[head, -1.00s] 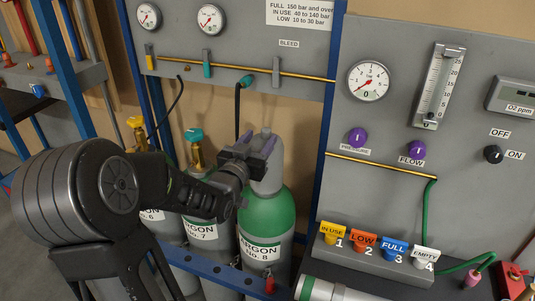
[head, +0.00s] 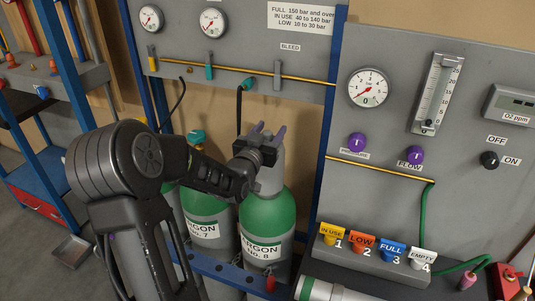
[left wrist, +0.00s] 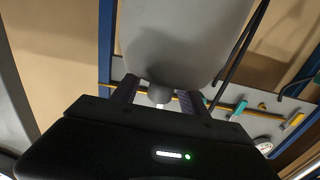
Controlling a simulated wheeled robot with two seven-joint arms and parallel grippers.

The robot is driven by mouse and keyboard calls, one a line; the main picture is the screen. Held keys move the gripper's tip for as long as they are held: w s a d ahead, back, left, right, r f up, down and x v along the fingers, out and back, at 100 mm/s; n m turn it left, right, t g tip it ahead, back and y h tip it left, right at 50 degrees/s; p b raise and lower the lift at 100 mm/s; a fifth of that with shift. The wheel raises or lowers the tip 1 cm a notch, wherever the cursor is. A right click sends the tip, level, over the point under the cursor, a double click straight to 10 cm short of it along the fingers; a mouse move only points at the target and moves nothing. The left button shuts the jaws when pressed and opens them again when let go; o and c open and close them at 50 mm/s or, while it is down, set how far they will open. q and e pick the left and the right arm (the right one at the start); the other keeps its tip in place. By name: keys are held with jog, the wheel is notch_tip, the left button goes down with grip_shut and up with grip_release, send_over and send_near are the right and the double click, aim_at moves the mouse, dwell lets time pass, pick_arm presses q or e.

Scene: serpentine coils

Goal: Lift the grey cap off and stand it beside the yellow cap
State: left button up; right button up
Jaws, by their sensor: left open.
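The grey cap (head: 271,181) sits upright on the green-shouldered cylinder No. 8 (head: 267,220) in the head view. My left gripper (head: 266,132) is at the top of the cap, with its two purple fingers apart. In the left wrist view the cap (left wrist: 181,38) fills the top middle, and its small round knob (left wrist: 160,96) shows between the open fingers (left wrist: 158,99). I cannot tell whether either finger touches the knob. I cannot make out the yellow cap in these views. My right gripper is not in view.
Cylinder No. 7 (head: 205,212) stands close on the left, partly behind my arm. A blue rail (head: 222,269) runs in front of the cylinders. The gauge panel (head: 300,60) and its brass pipe are behind. A tag stand (head: 375,266) is at lower right.

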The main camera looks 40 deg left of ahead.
pick_arm(q)
jog(key=shift+w+a, duration=0.15)
jog(key=shift+w, duration=0.35)
jog(key=shift+c, duration=0.3)
grip_shut()
dwell(1.1)
